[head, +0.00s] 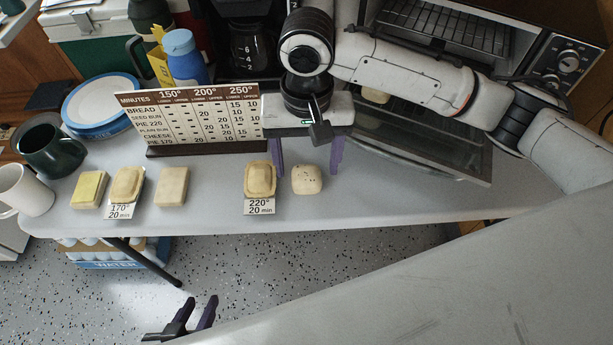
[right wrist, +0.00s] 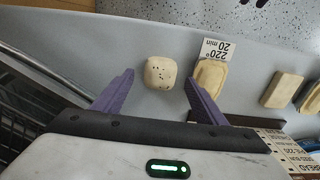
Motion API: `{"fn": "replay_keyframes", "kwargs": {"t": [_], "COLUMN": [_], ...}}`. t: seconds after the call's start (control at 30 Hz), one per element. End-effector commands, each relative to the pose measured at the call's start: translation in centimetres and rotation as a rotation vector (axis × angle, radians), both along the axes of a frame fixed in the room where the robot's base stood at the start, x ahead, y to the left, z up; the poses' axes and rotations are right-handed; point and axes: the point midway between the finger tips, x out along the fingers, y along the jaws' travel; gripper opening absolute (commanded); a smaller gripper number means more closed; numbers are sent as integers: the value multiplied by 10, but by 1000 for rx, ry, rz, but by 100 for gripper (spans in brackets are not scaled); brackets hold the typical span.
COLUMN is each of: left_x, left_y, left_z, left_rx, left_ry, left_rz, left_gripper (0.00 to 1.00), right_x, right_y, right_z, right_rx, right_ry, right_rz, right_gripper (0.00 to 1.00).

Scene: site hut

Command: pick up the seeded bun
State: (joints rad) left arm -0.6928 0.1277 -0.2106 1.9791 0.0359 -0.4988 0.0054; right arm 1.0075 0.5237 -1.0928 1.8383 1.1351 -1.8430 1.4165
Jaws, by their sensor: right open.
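The seeded bun (head: 307,180) is pale, rounded and dark-speckled. It lies on the grey table, right of the 220° card, and shows in the right wrist view (right wrist: 160,73). My right gripper (head: 307,168) is open and empty. Its purple fingers point toward the bun; in the right wrist view (right wrist: 159,78) the bun appears between the fingertips, with gaps on both sides. I cannot tell whether the tips are at table height. My left gripper (head: 202,299) is open and empty, low in the head view, away from the bun.
A pie (head: 260,178) sits on the 220° card (head: 259,207), close left of the bun. Several more baked pieces lie farther left. A baking-times board (head: 190,118) stands behind. The open oven door (head: 430,140) is at right. The table's front edge is clear.

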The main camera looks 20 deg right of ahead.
Motion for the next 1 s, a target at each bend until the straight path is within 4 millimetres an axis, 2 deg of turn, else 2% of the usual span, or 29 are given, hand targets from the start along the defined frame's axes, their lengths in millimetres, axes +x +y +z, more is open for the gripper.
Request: {"fn": "replay_keyframes", "kwargs": {"t": [0.03, 0.1, 0.2, 0.47, 0.5, 0.77, 1.0], "left_x": [0, 1, 1, 9, 10, 11, 8], "left_y": [-1, -1, -2, -4, -4, -4, -4], "left_z": [-3, -4, -4, 3, 4, 5, 2], "left_rx": [0, -1, -1, -4, -4, -6, -5], "left_ry": [0, 0, -3, -22, -25, -28, -20], "left_rz": [-1, -2, -3, -3, -4, -4, -3], "left_gripper": [31, 31, 31, 31, 31, 31, 31], "right_x": [0, 0, 0, 1, 0, 0, 1], "right_y": [-1, -1, -1, 0, 0, 0, 0], "right_z": [-11, -22, -32, -35, -35, -35, -33], "right_rx": [-2, -2, 0, 0, 0, 0, 1], "right_ry": [3, 4, 2, 0, 0, 0, 0], "right_rz": [-2, -1, 0, 0, 0, 0, 1], "right_gripper": [66, 66, 66, 66, 64, 21, 21]}}
